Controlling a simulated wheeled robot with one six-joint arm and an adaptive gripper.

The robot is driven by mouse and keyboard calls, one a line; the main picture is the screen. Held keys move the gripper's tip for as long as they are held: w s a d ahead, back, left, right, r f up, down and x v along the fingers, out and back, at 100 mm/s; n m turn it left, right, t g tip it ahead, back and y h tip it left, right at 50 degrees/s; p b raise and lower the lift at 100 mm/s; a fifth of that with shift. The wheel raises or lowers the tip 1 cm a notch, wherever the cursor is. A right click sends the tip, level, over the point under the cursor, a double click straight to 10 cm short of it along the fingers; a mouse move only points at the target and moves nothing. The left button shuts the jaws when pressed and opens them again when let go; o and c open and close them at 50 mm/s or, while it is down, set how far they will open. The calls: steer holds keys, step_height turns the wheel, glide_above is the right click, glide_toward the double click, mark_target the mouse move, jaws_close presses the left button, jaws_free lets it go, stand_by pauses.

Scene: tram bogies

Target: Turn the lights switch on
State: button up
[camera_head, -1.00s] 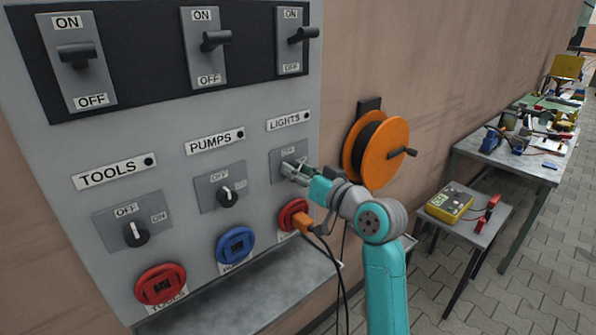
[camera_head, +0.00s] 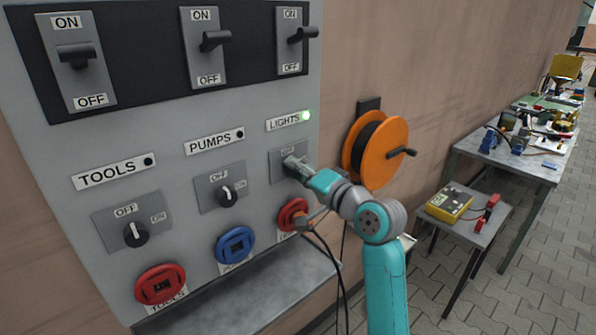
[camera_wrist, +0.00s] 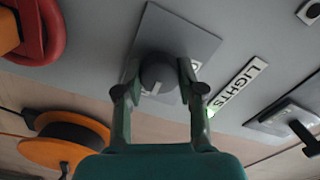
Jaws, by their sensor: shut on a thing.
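The lights switch is a dark rotary knob on a grey plate (camera_head: 276,167) below the LIGHTS label (camera_head: 284,124). My gripper (camera_head: 291,166) is at this plate and covers the knob in the head view. In the wrist view the dark round knob (camera_wrist: 158,74) sits between the two fingers of my gripper (camera_wrist: 158,82), which are shut on it. The small indicator lamp (camera_head: 306,116) beside the LIGHTS label glows green. A green glow also shows by the label (camera_wrist: 237,88) in the wrist view. Part of the ON/OFF lettering is hidden by the fingers.
The PUMPS knob (camera_head: 226,196) and TOOLS knob (camera_head: 135,234) are to the left, their lamps dark. A red socket (camera_head: 291,214) with a cable is just below my gripper. An orange cable reel (camera_head: 384,152) is close on the right.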

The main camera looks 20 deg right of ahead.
steer(key=shift+m, duration=0.6)
steer(key=o, duration=1.2)
steer(key=shift+c, duration=0.2)
steer(key=v, duration=1.2)
steer(key=shift+f, duration=0.1)
